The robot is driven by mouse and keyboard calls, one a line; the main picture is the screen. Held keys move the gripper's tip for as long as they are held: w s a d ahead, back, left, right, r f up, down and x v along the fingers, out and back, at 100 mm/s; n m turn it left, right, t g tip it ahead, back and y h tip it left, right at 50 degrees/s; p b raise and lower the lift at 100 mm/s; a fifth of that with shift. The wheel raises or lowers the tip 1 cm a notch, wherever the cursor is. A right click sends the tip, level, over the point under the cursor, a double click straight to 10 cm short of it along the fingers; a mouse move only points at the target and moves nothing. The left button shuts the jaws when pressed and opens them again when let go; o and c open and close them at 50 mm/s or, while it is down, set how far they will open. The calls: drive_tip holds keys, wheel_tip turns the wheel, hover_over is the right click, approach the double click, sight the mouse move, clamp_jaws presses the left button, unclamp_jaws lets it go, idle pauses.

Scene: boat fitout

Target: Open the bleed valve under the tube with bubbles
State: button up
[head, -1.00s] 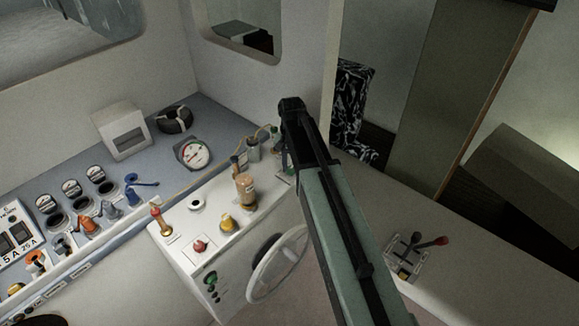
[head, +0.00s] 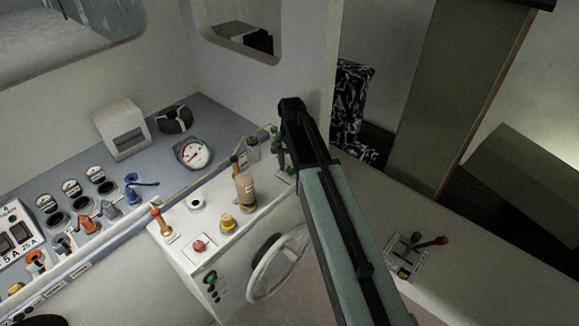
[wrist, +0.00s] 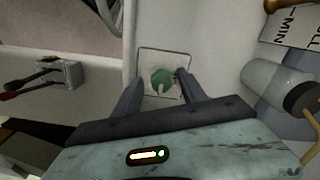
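In the wrist view a round green knob (wrist: 162,80) sits on a square pale plate. My gripper (wrist: 160,84) is open, with one dark finger on each side of the knob. I cannot tell whether either finger touches it. A clear tube (wrist: 270,80) with a dark, brass-rimmed end lies to the right of the knob. In the head view a clear tube (head: 253,149) stands near the back end of the white console, left of my gripper (head: 282,160). No bubbles can be made out. My arm and gripper hide the knob's surroundings there.
The white console (head: 215,215) carries an amber bottle (head: 244,188), a yellow knob (head: 228,222) and a red button (head: 199,245). A steering wheel (head: 277,265) is on its side. A label plate (wrist: 290,25) is beside the tube. Levers (head: 415,250) stand at the right.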

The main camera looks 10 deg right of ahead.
sight(291, 168)
drive_tip(key=shift+w, duration=0.1)
wheel_tip(291, 168, up, 8)
drive_tip(key=p, duration=0.8)
drive_tip(key=shift+f, duration=0.15)
